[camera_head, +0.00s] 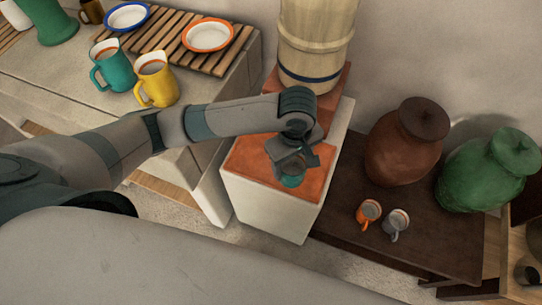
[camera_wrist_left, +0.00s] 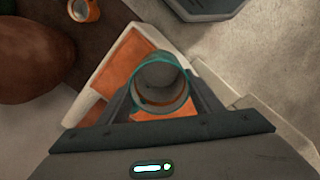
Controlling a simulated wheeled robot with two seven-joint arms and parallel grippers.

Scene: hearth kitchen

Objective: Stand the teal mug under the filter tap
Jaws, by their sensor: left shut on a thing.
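The teal mug (camera_head: 292,182) is mostly hidden under my left gripper (camera_head: 292,168) in the head view. In the left wrist view the teal mug (camera_wrist_left: 161,62) shows its round open mouth, and my left gripper's fingers close on it from both sides. The mug is over the orange tiled top (camera_head: 248,156) of a white stand, in front of the wooden barrel-shaped filter (camera_head: 316,45). I cannot tell whether it touches the tiles. The filter's tap is not visible. My right gripper is not in view.
A teal pitcher (camera_head: 115,70) and a yellow pitcher (camera_head: 157,80) stand on the counter at left, near plates on a slatted rack. A dark table at right holds a brown jar (camera_head: 402,145), a green jar (camera_head: 487,172), an orange mug (camera_head: 368,213) and a grey mug (camera_head: 397,221).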

